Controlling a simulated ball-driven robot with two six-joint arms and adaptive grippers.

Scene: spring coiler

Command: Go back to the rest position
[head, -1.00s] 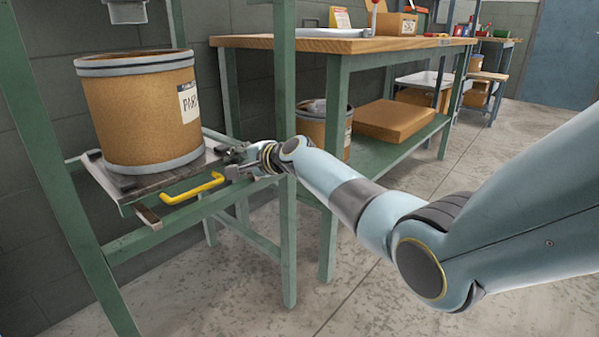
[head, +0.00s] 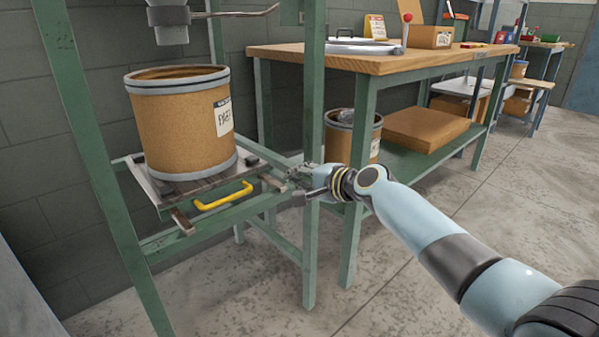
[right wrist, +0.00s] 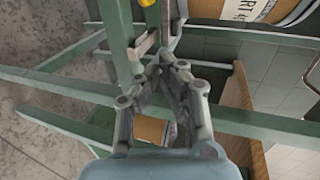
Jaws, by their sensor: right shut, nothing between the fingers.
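My right gripper (head: 298,180) is shut and empty. In the head view it is beside the right front leg of the green stand, to the right of the yellow handle (head: 222,196). In the right wrist view its fingers (right wrist: 170,62) close together near the stand's rail, apart from the handle (right wrist: 146,2). A brown drum (head: 183,122) with a grey rim and a paper label stands upright on the sliding tray (head: 134,172) of the stand. My left gripper is in neither view.
A workbench (head: 400,60) with a wooden top stands to the right, with a flat cardboard box (head: 428,129) on its lower shelf. Another drum (head: 352,138) stands behind my right arm. The concrete floor (head: 420,290) in front is clear.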

